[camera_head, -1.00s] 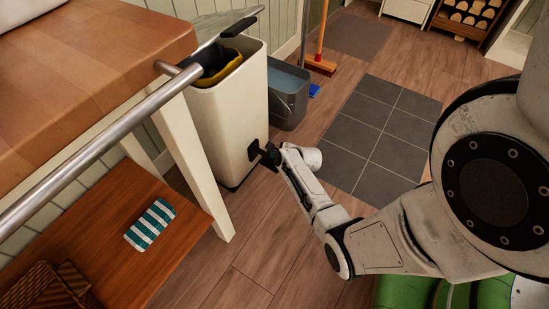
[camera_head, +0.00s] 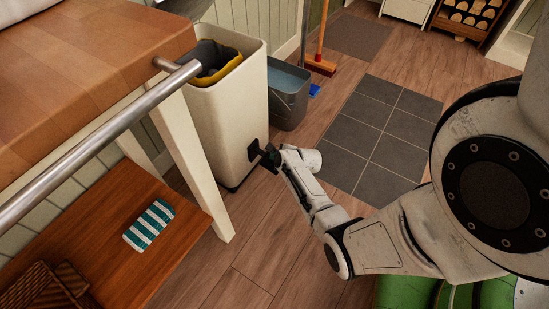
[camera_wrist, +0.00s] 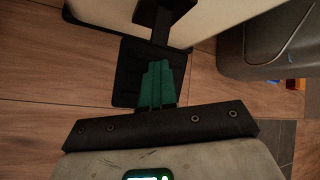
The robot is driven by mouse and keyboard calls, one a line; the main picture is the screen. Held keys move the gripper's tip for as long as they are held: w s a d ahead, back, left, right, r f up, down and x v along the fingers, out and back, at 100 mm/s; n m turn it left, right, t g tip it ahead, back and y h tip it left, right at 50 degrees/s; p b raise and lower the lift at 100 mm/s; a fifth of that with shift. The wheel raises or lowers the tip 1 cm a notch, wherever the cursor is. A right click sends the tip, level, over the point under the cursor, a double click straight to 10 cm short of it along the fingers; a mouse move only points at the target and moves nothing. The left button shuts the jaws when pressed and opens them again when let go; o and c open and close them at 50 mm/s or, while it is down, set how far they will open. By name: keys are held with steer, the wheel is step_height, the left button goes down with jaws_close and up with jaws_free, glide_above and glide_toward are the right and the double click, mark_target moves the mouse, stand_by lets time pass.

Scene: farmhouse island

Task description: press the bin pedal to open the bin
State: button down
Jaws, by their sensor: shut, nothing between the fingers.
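The cream bin (camera_head: 228,125) stands beside the table leg, with its top open and a yellow-and-dark liner (camera_head: 218,62) showing inside. A piece of its raised lid (camera_head: 186,8) shows at the top edge. The black pedal (camera_head: 254,151) is low on the bin's front. My gripper (camera_head: 269,153) is shut and empty, with its tips at the pedal. In the wrist view the green fingertips (camera_wrist: 158,82) lie together over a dark plate (camera_wrist: 127,78) by the bin's base (camera_wrist: 95,18). Whether they touch it is hard to tell.
A grey bucket (camera_head: 289,95) stands just right of the bin, with a broom (camera_head: 320,66) behind it. The wooden table (camera_head: 85,65), its metal rail (camera_head: 95,145) and pale leg (camera_head: 190,150) are close on the left. Wood floor and grey tiles (camera_head: 385,125) are clear on the right.

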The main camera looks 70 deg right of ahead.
steer(key=shift+s+a+f, duration=0.2)
steer(key=shift+s+f, duration=0.1)
steer(key=shift+f, duration=0.45)
stand_by(0.4)
steer(key=shift+r, duration=0.1)
steer(key=shift+w+d+r+p, duration=0.1)
steer(key=shift+r+p, duration=0.95)
steer(key=shift+r, duration=0.05)
steer(key=shift+w+d+r+p, duration=0.1)
steer(key=shift+r+p, duration=0.95)
step_height(320, 180, up, 5)
steer(key=p, duration=0.5)
stand_by(1.4)
